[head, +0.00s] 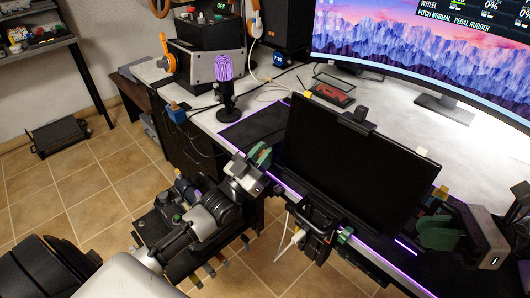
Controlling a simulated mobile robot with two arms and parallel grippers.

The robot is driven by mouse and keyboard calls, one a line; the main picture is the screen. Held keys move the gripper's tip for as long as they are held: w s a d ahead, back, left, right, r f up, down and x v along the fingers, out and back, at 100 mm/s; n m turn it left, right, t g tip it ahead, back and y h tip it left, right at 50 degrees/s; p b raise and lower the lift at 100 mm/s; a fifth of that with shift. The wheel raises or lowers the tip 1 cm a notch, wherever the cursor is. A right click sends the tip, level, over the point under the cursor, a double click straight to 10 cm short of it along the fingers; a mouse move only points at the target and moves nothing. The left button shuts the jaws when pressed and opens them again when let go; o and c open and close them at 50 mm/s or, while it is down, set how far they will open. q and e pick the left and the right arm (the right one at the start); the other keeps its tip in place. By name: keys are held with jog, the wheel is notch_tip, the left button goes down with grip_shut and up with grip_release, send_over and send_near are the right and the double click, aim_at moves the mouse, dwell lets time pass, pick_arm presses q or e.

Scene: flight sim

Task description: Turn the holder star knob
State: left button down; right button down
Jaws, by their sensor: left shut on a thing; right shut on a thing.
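My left gripper (260,161) is at the desk's front edge, just left of a dark screen panel (345,160). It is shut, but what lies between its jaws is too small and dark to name. My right gripper (438,231) is beyond the panel's lower right corner. It is also shut, and the thing in its jaws is mostly hidden. A dark bracket (316,226) with a small green part (345,236) sits below the panel's lower edge. I cannot tell which part is the holder star knob.
A curved monitor (430,50) stands at the back of the white desk (400,125). A purple microphone (225,75) and a red item in a black tray (333,91) stand on it. A dark control unit (165,220) is beside my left arm.

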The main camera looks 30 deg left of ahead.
pick_arm(q)
jog(key=shift+f+t, duration=0.1)
jog(key=shift+t, duration=0.2)
jog(key=c, duration=1)
grip_release()
jog(key=shift+c, duration=0.2)
jog(key=shift+s, duration=0.1)
pick_arm(e)
jog(key=shift+s, duration=0.1)
jog(key=c, duration=1.1)
grip_release()
pick_arm(q)
jog(key=v, duration=1.2)
pick_arm(e)
jog(key=shift+o, duration=0.2)
pick_arm(q)
jog(key=shift+f, duration=0.1)
jog(key=shift+f+b, duration=0.95)
jog(key=shift+b, duration=0.05)
pick_arm(e)
jog(key=v, duration=1)
jog(key=shift+d, duration=0.35)
